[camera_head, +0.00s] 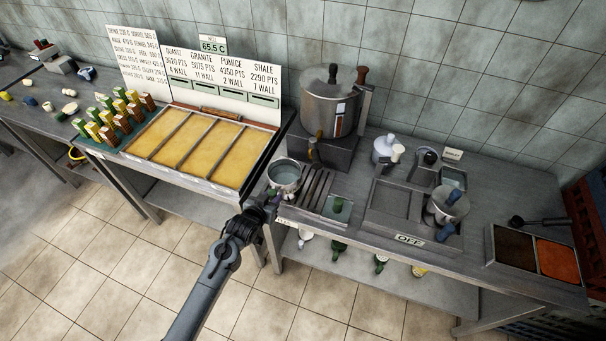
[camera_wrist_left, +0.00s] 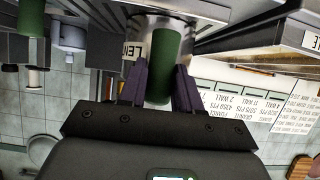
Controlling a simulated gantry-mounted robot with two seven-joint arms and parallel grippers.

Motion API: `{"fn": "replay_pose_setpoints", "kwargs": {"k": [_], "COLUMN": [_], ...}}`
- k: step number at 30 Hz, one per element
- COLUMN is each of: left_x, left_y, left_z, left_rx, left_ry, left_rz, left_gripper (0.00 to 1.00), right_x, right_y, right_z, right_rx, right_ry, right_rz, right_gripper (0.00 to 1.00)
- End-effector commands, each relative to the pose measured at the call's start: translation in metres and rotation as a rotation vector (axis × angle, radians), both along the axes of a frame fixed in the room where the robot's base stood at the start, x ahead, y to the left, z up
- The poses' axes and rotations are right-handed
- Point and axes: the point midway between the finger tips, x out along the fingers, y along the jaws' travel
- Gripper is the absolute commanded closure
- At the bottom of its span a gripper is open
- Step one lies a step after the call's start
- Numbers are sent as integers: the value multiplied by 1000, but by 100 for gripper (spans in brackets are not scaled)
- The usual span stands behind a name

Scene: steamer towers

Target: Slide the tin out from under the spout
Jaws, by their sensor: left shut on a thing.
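The tin (camera_head: 285,182) is a small silver cup with pale liquid in it, at the left front end of the counter, beside a slatted grate. The spout (camera_head: 313,152) is a small tap low on the front of the big steel pot (camera_head: 326,105). The tin sits to the left and in front of it. My left gripper (camera_head: 272,197) is at the tin's near-left side. In the left wrist view its purple fingers (camera_wrist_left: 159,85) are shut on a green handle (camera_wrist_left: 163,62), with silver metal behind it. My right gripper is not in view.
The slatted grate (camera_head: 312,188) and a green-topped block (camera_head: 337,208) are right of the tin. A tray of yellow sections (camera_head: 200,145) stands close on the left. A burner unit marked OFF (camera_head: 409,239) is further right. Open floor lies in front.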

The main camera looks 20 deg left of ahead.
Motion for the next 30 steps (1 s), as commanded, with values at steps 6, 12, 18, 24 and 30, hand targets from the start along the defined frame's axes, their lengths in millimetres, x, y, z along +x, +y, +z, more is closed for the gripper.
{"fn": "replay_pose_setpoints", "kwargs": {"k": [6, 12, 18, 24, 30], "left_x": [-5, -6, -6, -6, -8], "left_y": [6, 7, 7, 7, 7], "left_z": [1, 1, 1, 0, -2], "left_rx": [0, 0, 0, 0, 1], "left_ry": [-2, -2, -1, 0, 6], "left_rz": [0, 0, 0, 0, 0], "left_gripper": [100, 100, 52, 37, 37], "right_x": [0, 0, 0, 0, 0], "right_y": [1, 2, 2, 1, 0], "right_z": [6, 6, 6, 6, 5], "right_rx": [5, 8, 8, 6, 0], "right_ry": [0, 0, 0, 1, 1], "right_rz": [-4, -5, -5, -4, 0], "right_gripper": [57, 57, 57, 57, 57]}}
